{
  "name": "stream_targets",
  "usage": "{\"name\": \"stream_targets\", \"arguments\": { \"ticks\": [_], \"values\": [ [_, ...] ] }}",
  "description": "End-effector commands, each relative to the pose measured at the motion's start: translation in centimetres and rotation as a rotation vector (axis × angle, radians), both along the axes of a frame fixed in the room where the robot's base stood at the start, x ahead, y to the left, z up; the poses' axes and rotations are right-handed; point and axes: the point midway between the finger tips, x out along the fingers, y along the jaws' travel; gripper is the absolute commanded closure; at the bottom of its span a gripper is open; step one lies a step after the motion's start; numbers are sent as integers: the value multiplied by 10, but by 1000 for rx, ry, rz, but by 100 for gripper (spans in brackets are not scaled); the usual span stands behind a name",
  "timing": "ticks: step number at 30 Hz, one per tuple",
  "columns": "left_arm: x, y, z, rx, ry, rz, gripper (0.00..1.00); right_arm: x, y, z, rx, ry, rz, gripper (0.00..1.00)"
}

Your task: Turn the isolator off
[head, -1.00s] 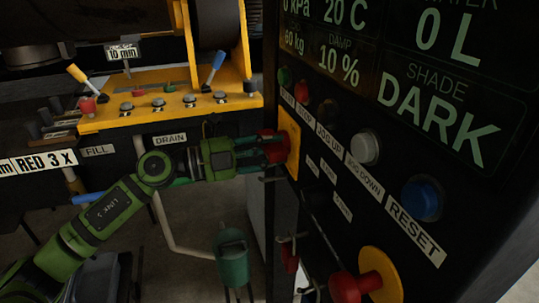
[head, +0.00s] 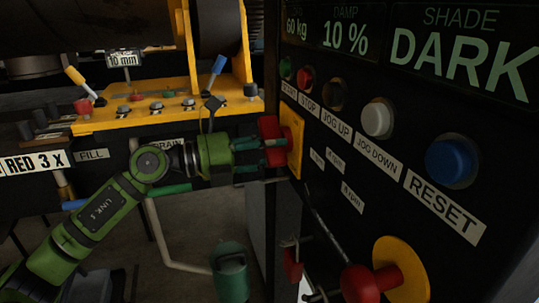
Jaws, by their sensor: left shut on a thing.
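A red handle (head: 268,127) sits on a yellow plate (head: 293,142) at the left edge of the black control panel (head: 400,225); it looks like the isolator. My left gripper (head: 274,146) reaches it from the left and is shut on it. Red shows above and below the fingers, which hide its middle. No on or off marking is legible on it. My right gripper is not in view.
The panel carries several buttons, including a blue RESET (head: 452,160) and a white one (head: 378,118). A red knob on a yellow disc (head: 410,262) juts out lower down. A yellow lever console (head: 150,112) stands behind my arm. A green watering can (head: 231,276) is below.

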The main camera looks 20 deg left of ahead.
Motion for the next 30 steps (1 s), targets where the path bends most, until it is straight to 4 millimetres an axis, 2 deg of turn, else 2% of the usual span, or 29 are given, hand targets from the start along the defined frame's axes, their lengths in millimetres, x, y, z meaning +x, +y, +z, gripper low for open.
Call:
{"name": "stream_targets", "arguments": {
  "ticks": [19, 20, 21, 30],
  "values": [
    [1, 1, 2, 26, -45, 2, 97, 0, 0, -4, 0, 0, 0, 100],
    [1, 1, 2, 27, -46, 2, 53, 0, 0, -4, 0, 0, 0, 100],
    [1, 1, 2, 26, -45, 2, 40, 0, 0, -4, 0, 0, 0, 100],
    [1, 1, 1, 26, -40, 1, 40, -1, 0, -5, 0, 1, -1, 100]
  ]
}}
